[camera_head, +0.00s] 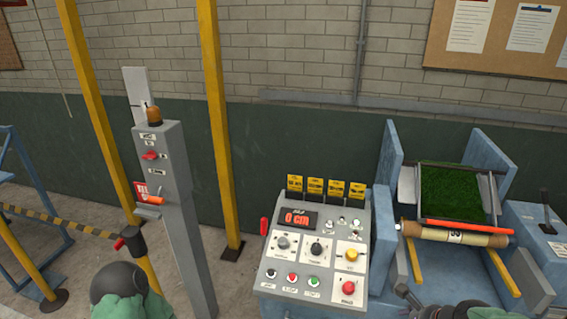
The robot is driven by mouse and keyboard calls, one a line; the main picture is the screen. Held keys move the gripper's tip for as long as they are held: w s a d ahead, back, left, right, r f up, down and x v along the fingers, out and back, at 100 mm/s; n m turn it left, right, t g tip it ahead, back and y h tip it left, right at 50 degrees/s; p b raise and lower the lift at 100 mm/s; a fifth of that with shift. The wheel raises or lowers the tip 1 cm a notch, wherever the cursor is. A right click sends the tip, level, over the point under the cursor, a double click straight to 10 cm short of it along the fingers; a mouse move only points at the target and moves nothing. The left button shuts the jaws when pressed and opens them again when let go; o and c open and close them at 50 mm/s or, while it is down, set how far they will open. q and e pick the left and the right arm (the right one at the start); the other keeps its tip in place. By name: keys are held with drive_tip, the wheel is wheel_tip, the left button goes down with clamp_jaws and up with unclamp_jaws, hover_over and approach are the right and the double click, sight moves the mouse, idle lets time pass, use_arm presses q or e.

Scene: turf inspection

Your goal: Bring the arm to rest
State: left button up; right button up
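Part of my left arm, a dark rounded joint with green covering, shows at the bottom left; its gripper is not in view. Dark and green parts of my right arm show at the bottom edge, in front of the blue turf machine (393,160). A dark piece there, perhaps my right gripper (408,294), is cut off by the frame, so I cannot tell whether it is open or shut. I see nothing held.
A grey control panel (330,272) with a red display, knobs and buttons stands in the middle. Green turf (450,192) lies in the machine above a tan roller (455,236). A grey post (180,215), yellow poles (217,110) and a striped barrier belt (55,221) stand left.

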drive_tip(key=s+a+f+n+g+b, duration=0.1)
drive_tip(key=a+f+n, duration=0.4)
drive_tip(key=f, duration=0.5)
drive_tip(key=s+a+f+n+g+b, duration=0.15)
drive_tip(key=a+f+n, duration=0.25)
drive_tip(key=f, duration=0.6)
drive_tip(key=s+a+f+n+g+b, duration=0.1)
drive_tip(key=s+a+f+n, duration=0.3)
drive_tip(key=f, duration=0.3)
drive_tip(key=s+a+f+n+g+y+b, duration=0.1)
drive_tip(key=s+a+f+n, duration=0.3)
drive_tip(key=a+f+n, duration=0.2)
wheel_tip(320, 180, down, 2)
drive_tip(key=shift+s+a+b, duration=0.3)
drive_tip(key=shift+s+a, duration=0.1)
drive_tip(key=shift+a, duration=0.2)
